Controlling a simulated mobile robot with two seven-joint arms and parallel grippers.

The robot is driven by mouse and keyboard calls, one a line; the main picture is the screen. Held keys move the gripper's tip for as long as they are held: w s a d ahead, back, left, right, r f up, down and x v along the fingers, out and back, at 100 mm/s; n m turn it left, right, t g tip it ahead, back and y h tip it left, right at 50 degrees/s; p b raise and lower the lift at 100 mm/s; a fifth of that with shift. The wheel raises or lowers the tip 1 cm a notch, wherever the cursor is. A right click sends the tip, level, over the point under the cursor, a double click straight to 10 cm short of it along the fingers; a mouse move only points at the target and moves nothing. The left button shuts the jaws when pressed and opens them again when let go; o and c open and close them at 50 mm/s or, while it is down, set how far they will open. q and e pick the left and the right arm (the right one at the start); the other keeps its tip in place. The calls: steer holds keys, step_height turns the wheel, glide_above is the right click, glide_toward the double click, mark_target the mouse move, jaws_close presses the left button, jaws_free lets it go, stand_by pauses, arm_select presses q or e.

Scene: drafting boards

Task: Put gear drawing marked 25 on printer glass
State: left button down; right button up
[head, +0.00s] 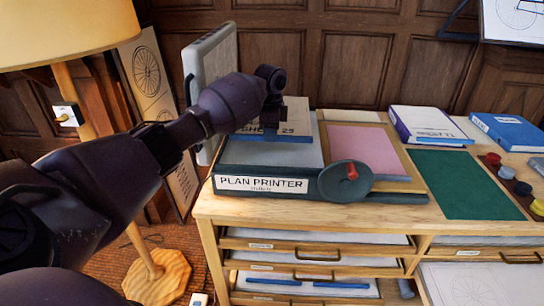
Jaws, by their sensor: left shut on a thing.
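My left gripper (270,104) reaches in from the left over the plan printer (225,186). It is shut on a pale drawing sheet (298,108) with a blue strip along its near edge. Its printed label is partly hidden by the gripper; the number looks like 25 but is hard to read. The gear picture cannot be made out. The sheet is over the printer's pale glass (240,153); I cannot tell whether it touches it. The printer's grey lid (214,62) stands raised at the back left. My right gripper is not in view.
A pink sheet (352,140) lies right of the glass, and a round dark dial with a red knob (351,172) sits at the printer's front. Farther right are a green mat (460,184), a purple-and-white box (425,124) and a blue book (506,131). A lamp (75,110) stands left.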

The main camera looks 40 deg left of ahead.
mark_target(271, 163)
arm_select(q)
steer(key=shift+f, duration=1.15)
step_height(271, 163, down, 5)
steer(key=shift+f+b, duration=0.2)
steer(key=shift+b, duration=0.45)
steer(key=shift+f, duration=0.15)
steer(key=c, duration=1.5)
jaws_free()
steer(key=shift+f, duration=0.1)
steer(key=shift+c, duration=0.2)
steer(key=o, duration=0.4)
steer(key=shift+o, duration=0.2)
